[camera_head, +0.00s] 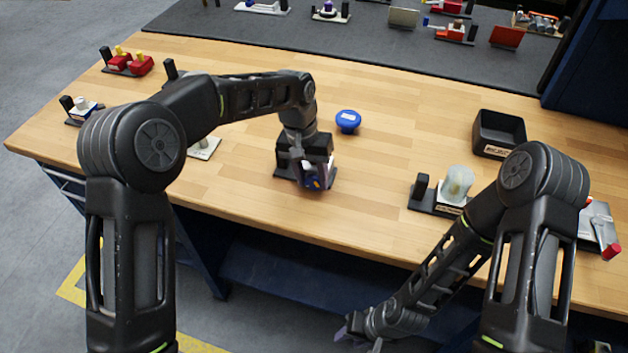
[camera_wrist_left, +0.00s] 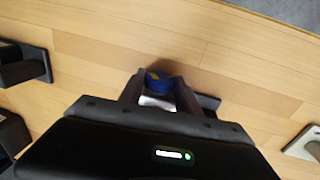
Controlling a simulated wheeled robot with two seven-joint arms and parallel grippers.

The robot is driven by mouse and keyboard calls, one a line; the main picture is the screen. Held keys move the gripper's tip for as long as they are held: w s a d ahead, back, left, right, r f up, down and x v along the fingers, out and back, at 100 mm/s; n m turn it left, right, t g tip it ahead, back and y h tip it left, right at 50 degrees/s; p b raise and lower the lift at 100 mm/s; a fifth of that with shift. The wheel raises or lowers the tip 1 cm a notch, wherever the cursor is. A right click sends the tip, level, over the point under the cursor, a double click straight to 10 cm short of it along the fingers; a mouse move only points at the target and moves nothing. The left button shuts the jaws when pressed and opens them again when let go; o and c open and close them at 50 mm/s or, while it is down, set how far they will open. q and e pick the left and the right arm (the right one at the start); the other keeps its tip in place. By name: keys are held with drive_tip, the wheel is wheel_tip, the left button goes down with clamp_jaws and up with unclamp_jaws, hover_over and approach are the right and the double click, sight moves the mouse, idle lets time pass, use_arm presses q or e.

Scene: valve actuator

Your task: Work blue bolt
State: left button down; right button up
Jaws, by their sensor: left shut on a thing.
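My left gripper (camera_head: 312,178) points down over the middle of the bench. It is shut on a blue part with a yellow mark (camera_head: 317,184), which I take to be the blue bolt. The part also shows between the fingers in the left wrist view (camera_wrist_left: 157,80), with something white below it. A dark base (camera_head: 284,172) shows at the gripper; most of it is hidden, and I cannot tell whether the blue part touches it.
A round blue knob (camera_head: 348,121) stands behind my left gripper. A black bin (camera_head: 498,133) and a fixture with a pale cylinder (camera_head: 457,184) are to the right. Red-part fixtures (camera_head: 128,62) stand at the far left. The bench middle is mostly clear.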

sight(307, 177)
use_arm(q)
drive_tip(key=c, duration=0.8)
unclamp_jaws()
drive_tip(key=shift+c, duration=0.2)
drive_tip(key=shift+w+a+r+b, duration=0.1)
drive_tip(key=shift+a+r+b, duration=0.1)
drive_tip(key=shift+r, duration=1.1)
drive_tip(key=shift+a+r+b, duration=0.2)
drive_tip(key=shift+r+b, duration=0.05)
drive_tip(key=shift+r, duration=1)
drive_tip(key=shift+w+a+r+b, duration=0.1)
drive_tip(key=shift+a+r+b, duration=0.1)
drive_tip(key=shift+r, duration=1.1)
